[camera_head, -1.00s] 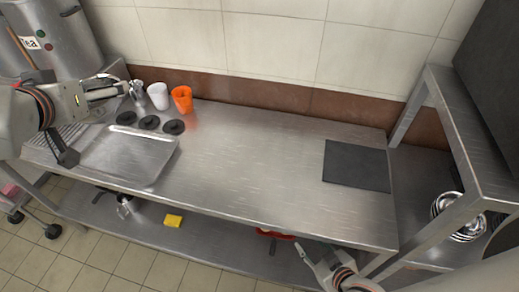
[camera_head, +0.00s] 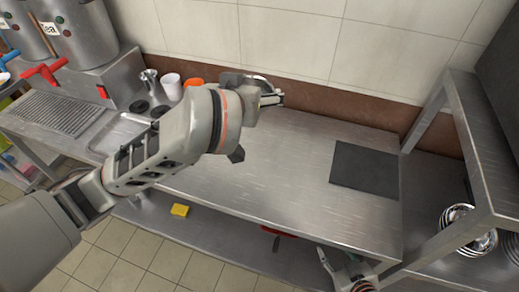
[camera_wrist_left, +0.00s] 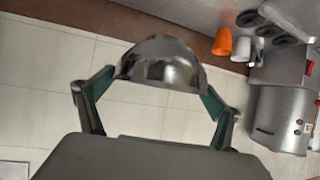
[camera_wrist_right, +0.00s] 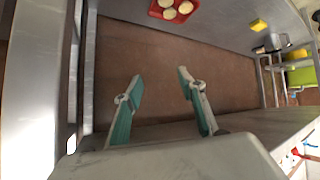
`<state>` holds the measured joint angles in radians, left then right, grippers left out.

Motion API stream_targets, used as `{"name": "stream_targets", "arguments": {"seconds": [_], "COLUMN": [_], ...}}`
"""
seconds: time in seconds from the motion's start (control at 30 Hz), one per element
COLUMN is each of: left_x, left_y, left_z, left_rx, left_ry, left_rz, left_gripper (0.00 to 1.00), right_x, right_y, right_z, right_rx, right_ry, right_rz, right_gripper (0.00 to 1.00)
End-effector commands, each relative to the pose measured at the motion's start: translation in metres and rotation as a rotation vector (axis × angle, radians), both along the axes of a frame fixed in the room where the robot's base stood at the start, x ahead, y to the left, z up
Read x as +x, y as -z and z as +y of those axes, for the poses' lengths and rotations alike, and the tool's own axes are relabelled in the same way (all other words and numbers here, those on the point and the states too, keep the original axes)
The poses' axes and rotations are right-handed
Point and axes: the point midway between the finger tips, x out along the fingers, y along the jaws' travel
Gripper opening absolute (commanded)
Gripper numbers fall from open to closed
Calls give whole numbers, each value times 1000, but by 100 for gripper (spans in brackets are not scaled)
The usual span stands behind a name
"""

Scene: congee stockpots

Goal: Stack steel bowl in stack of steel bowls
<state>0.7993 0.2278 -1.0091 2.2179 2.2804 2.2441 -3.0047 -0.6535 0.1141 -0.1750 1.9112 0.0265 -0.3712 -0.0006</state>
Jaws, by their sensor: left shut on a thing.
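A shiny steel bowl (camera_wrist_left: 160,62) is held between the fingers of my left gripper (camera_wrist_left: 158,92), seen in the left wrist view. In the head view my left gripper (camera_head: 272,98) is raised over the back middle of the steel counter, and the bowl is mostly hidden there. The stack of steel bowls (camera_head: 468,230) stands on the lower surface at the far right, under a shelf, well apart from the left gripper. My right gripper (camera_head: 334,272) is low at the counter's front edge. In the right wrist view its fingers (camera_wrist_right: 158,85) are spread and empty.
A dark mat (camera_head: 365,169) lies on the right of the counter (camera_head: 290,180). A shelf frame (camera_head: 478,130) stands above the bowl stack. Cups (camera_head: 171,86) and a metal tray (camera_head: 118,135) are at the left. A yellow sponge (camera_head: 180,210) lies on the under-shelf.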

Motion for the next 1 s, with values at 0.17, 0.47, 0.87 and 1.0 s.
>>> {"name": "stream_targets", "arguments": {"seconds": [0.17, 0.47, 0.87, 1.0], "left_x": [-1, -1, 0, 0], "left_y": [27, 79, 151, 161], "left_z": [0, 1, 1, 1], "left_rx": [0, 3, 3, 2], "left_ry": [0, -2, -1, -1], "left_rz": [8, 8, 0, 1], "left_gripper": [66, 65, 65, 65], "right_x": [0, 0, 3, 6], "right_y": [0, 0, 2, -3], "right_z": [0, -3, 4, 7], "right_rx": [0, -5, 1, 8], "right_ry": [0, -1, -19, -21], "right_rz": [-1, 0, -17, -31], "right_gripper": [40, 40, 40, 40]}}
